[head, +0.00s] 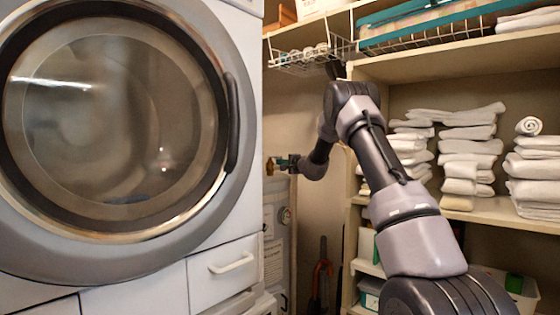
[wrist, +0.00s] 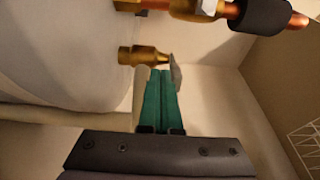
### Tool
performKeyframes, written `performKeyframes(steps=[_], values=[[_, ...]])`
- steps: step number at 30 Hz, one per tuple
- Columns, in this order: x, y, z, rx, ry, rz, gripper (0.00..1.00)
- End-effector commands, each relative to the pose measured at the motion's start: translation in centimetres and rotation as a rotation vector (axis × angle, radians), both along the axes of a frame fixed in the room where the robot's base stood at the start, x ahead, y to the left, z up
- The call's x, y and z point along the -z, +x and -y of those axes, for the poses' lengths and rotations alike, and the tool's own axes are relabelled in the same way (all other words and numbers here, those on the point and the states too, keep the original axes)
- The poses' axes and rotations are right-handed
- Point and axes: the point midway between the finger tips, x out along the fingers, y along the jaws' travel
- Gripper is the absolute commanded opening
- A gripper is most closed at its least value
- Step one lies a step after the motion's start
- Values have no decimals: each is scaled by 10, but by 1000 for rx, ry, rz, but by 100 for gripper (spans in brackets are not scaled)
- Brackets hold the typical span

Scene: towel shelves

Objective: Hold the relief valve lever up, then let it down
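The brass relief valve (wrist: 140,56) sticks out from the pale tank in the wrist view, with a small grey metal lever (wrist: 177,73) at its right end. My gripper (wrist: 160,73) has its two teal fingers side by side with almost no gap. Their tips are right at the valve's end, with the lever along the right finger's outer side. Nothing shows between the fingers; whether they touch the lever I cannot tell.
A copper pipe with a black sleeve (wrist: 262,14) runs near the valve. A pale pipe (wrist: 60,117) crosses left of my gripper. In the head view, the washer (head: 225,235) stands left and shelves with folded towels (head: 470,150) stand right, close to my arm.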

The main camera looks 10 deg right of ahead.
Motion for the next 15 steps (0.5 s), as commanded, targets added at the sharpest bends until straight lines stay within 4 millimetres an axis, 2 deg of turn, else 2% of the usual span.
performKeyframes(steps=[5,15], values=[[0,-7,3,1,-1,0,0],[0,-40,16,1,0,-1,0]])
